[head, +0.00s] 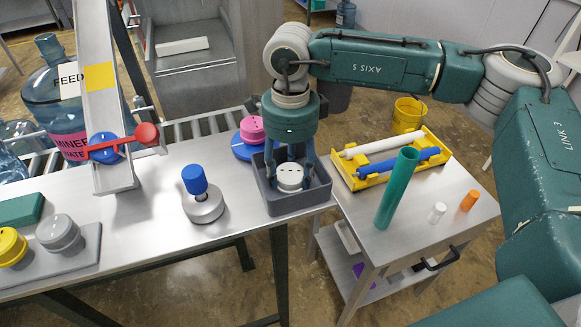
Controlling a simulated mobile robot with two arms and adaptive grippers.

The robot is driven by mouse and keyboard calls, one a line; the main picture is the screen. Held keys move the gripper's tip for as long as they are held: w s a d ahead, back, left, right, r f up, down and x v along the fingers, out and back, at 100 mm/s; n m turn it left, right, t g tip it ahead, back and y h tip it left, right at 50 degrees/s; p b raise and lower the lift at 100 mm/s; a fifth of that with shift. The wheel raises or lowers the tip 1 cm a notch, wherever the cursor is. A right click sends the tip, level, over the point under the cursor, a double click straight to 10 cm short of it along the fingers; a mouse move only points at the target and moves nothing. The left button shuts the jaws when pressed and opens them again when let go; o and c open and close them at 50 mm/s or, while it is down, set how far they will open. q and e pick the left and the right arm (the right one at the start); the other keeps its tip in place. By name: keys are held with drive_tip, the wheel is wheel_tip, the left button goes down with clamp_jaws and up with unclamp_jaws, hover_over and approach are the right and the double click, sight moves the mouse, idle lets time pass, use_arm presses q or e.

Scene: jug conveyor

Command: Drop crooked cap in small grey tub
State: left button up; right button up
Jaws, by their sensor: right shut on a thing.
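The small grey tub (313,197) stands on the steel table near its right end. My right gripper (290,170) points down into the tub, with its fingers shut on a whitish round cap (290,178). The cap is inside the tub's walls; I cannot tell whether it touches the floor of the tub. The fingers partly hide the cap, and I cannot make out any crookedness. My left gripper is not in view.
A blue knob on a round metal base (204,207) stands left of the tub. A pink cap (252,129) on a blue disc (241,150) is just behind it. A side table (425,240) at right holds a yellow tray (347,174) and a green tube (397,190).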

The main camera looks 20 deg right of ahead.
sight(290, 172)
drive_tip(key=shift+f, duration=0.15)
drive_tip(key=o, duration=0.8)
drive_tip(key=shift+c, duration=0.2)
drive_tip(key=shift+r, duration=0.2)
drive_tip(key=shift+r, duration=0.15)
wheel_tip(290, 172, up, 12)
drive_tip(key=b, duration=0.4)
